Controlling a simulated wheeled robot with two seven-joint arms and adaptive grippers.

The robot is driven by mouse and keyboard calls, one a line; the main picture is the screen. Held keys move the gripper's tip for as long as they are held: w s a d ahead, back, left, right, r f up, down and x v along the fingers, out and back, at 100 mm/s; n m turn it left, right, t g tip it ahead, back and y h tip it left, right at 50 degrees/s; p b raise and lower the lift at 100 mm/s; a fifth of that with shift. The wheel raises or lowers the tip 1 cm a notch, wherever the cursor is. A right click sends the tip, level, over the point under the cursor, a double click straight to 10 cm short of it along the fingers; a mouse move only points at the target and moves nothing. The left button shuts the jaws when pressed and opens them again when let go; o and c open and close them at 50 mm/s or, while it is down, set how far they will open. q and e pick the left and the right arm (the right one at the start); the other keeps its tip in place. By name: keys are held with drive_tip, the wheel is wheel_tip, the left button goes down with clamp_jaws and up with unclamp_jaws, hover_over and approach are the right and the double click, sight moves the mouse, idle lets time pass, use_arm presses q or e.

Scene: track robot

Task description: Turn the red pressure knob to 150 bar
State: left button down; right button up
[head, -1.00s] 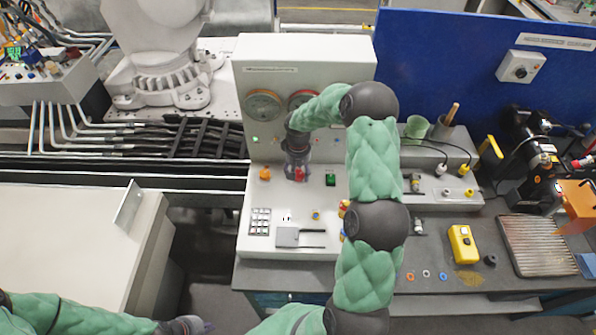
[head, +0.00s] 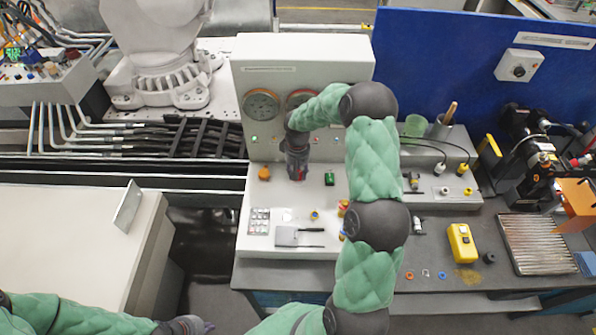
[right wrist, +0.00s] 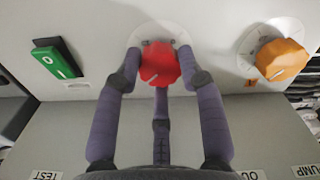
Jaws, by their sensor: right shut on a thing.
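The red pressure knob (right wrist: 159,64) shows clearly in the right wrist view, on a round white dial plate on the light panel. My right gripper (right wrist: 160,70) has its purple-grey fingers around the knob and is shut on it. In the head view my right gripper (head: 297,168) reaches down on the console, and its fingers hide most of the knob. The dial marks are too small or covered to read. My left gripper (head: 192,325) is low at the bottom edge, away from the console, and its jaws are unclear.
An orange knob (right wrist: 282,59) and a green switch (right wrist: 56,60) flank the red knob. Two round gauges, the left one (head: 262,104) in full view and the other partly behind my arm, sit on the upright panel. A keypad (head: 259,221) and grey plate (head: 287,236) lie nearer.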

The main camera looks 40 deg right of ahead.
drive_tip(key=shift+w+r, duration=0.1)
drive_tip(key=shift+w, duration=0.15)
drive_tip(key=o, duration=1.1)
drive_tip(key=shift+w, duration=0.1)
wheel_tip(320, 180, up, 12)
drive_tip(key=shift+f, duration=0.1)
